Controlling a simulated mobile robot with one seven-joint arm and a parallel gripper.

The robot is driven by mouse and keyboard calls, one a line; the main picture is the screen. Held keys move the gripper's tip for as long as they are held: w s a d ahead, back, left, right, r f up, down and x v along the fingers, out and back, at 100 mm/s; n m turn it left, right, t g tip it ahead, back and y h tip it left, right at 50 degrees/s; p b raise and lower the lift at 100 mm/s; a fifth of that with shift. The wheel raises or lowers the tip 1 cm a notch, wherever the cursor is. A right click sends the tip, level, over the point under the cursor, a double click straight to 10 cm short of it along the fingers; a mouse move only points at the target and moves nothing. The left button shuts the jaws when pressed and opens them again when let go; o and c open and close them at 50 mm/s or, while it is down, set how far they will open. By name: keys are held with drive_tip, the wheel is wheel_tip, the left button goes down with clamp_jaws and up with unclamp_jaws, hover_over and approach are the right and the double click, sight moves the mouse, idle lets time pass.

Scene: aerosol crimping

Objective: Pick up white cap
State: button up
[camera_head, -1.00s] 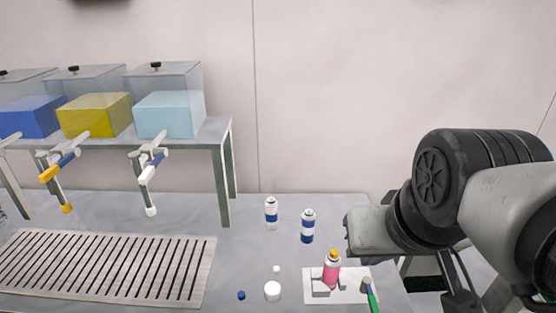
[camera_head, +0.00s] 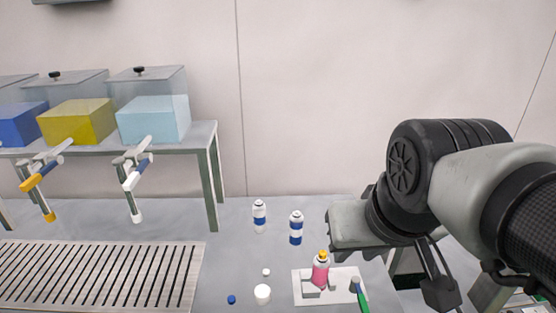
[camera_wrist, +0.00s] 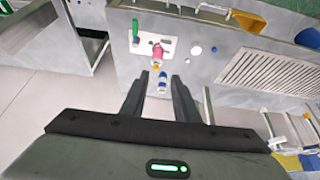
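A larger white cap (camera_head: 262,294) lies on the grey table, left of a white board, and a smaller white cap (camera_head: 266,272) is just behind it. In the wrist view a larger white round piece (camera_wrist: 196,50) and a smaller one (camera_wrist: 213,49) appear right of the board. My gripper (camera_wrist: 161,78) is open, its two dark fingers apart and nothing between them in grasp. A blue and white can (camera_wrist: 162,82) shows on the table between the fingers in that view. The gripper is apart from the white caps. In the head view my arm hides the fingers.
A pink can with an orange top (camera_head: 320,270) and a green-handled tool (camera_head: 361,297) are at the white board (camera_head: 305,298). Blue and white cans (camera_head: 259,216) stand behind. A blue cap (camera_head: 231,300) and slatted grate (camera_head: 100,276) lie left. Tanks stand on a raised shelf (camera_head: 205,135).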

drive_tip(key=o, duration=0.6)
drive_tip(key=w+a+f+g, duration=0.1)
drive_tip(key=w+a, duration=0.1)
drive_tip(key=w, duration=0.1)
drive_tip(key=w+a+f+n, duration=0.1)
drive_tip(key=w+a, duration=0.1)
drive_tip(key=w, duration=0.1)
drive_tip(key=w+a+f+n+g, duration=0.1)
drive_tip(key=w+a, duration=0.1)
drive_tip(key=w, duration=0.1)
drive_tip(key=shift+f+g, duration=0.3)
drive_tip(key=shift+f, duration=0.05)
drive_tip(key=n+g, duration=0.2)
drive_tip(key=g, duration=0.1)
hover_over(262, 291)
drive_tip(key=f, duration=2.3)
drive_tip(key=shift+a+f+b, duration=0.25)
drive_tip(key=shift+f+b, duration=0.05)
drive_tip(key=shift+d+f, duration=0.15)
drive_tip(key=shift+f, duration=1.25)
drive_tip(key=shift+d+f, duration=0.15)
drive_tip(key=shift+f, duration=1.2)
